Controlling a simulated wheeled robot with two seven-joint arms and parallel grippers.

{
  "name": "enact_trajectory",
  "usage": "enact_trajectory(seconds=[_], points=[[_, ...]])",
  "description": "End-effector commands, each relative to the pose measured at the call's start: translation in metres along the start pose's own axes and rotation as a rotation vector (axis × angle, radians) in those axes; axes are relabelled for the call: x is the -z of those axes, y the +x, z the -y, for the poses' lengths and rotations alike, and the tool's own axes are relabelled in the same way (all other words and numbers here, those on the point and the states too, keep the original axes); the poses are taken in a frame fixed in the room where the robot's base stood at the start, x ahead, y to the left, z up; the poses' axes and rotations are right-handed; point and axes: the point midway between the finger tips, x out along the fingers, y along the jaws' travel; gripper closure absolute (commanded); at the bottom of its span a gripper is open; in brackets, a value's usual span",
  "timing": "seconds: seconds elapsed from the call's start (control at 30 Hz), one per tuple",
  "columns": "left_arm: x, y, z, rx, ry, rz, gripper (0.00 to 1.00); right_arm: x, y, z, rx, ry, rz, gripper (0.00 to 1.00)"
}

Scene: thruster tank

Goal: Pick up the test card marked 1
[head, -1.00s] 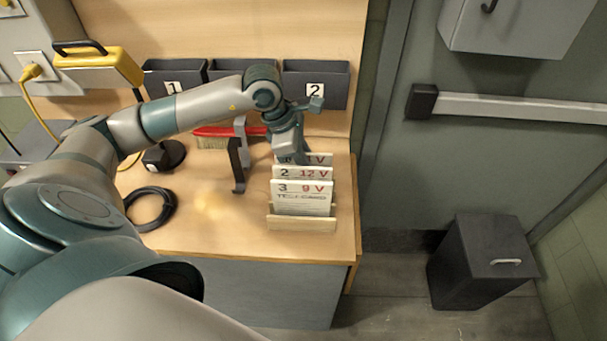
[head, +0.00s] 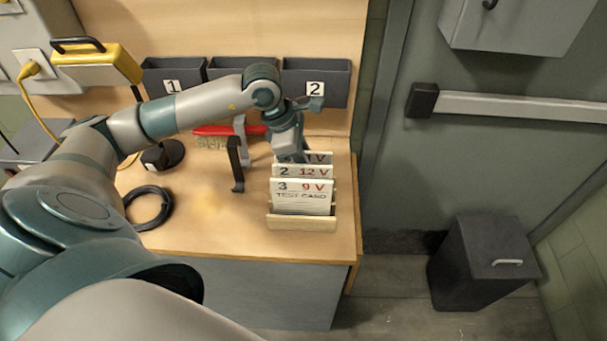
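Several white test cards stand in a wooden rack (head: 302,223) at the bench's right front. The front card (head: 290,196) reads "3 9 V" and the middle card (head: 300,171) reads "2 12 V". Behind them is a rear card (head: 321,158); only its right part with a red voltage marking shows, and its number is hidden by my gripper. My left gripper (head: 290,156) points down at the left part of this rear card. Its fingertips are at the card's top edge or just behind it, too covered to tell whether they are closed on it. My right gripper is out of view.
A black and grey upright bracket (head: 236,164) stands just left of the rack, with a red brush (head: 212,138) behind it. Dark bins marked 1 (head: 172,79) and 2 (head: 316,84) line the back. A black cable coil (head: 149,208) lies left; bench between is clear.

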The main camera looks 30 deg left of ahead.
Motion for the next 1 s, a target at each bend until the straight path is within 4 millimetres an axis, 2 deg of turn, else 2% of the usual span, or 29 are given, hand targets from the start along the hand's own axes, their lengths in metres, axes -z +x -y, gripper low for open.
enact_trajectory(seconds=[0.37,0.47,0.83,1.0], points=[[0.0001,0.0002,-0.0001,0.000,0.000,0.000,0.84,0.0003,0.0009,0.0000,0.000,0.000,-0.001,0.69],[0.0001,0.0002,-0.0001,0.000,0.000,0.000,1.00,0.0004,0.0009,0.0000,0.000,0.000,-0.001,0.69],[-0.0002,-0.0004,-0.0001,0.000,0.000,0.000,1.00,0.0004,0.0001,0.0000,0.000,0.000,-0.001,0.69],[-0.0018,-0.0040,-0.0001,0.000,-0.001,0.001,1.00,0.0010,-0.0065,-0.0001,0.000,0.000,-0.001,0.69]])
